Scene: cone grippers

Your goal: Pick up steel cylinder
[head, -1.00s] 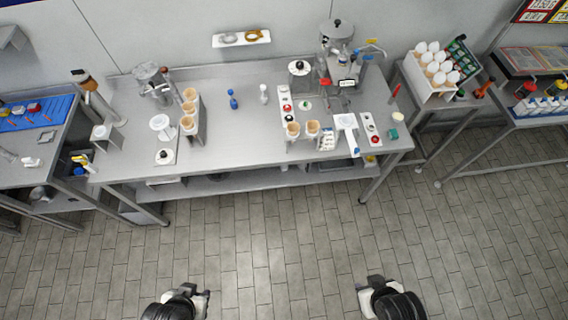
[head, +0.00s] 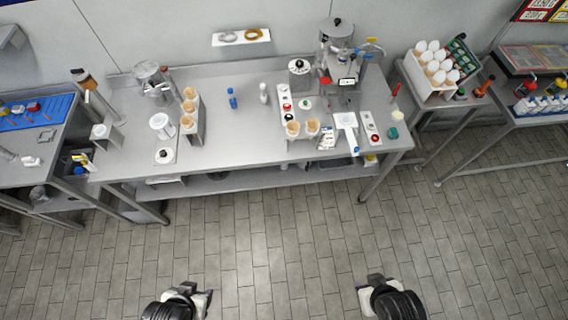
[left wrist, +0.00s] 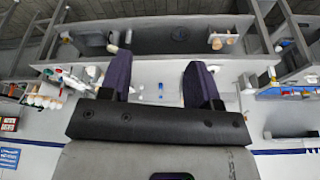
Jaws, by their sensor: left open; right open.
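Several steel cylindrical things stand on the long steel table (head: 235,150), and I cannot tell for sure which is the steel cylinder. One is a short steel canister with a dark knob on top (head: 300,72), at the back right of the table. A steel vessel (head: 148,76) stands at the back left, and a larger lidded one (head: 337,32) at the back right. My left gripper (head: 194,296) is open and empty over the floor in front of the table. Its two spread fingers show in the left wrist view (left wrist: 161,82). My right gripper (head: 372,288) is open and empty, also over the floor.
Cone holders with wafer cones stand on the table, left (head: 188,108) and right (head: 302,128). Blue bottle (head: 232,98) and white bottle (head: 264,93) stand mid-table. The floor (head: 280,230) between me and the table is clear.

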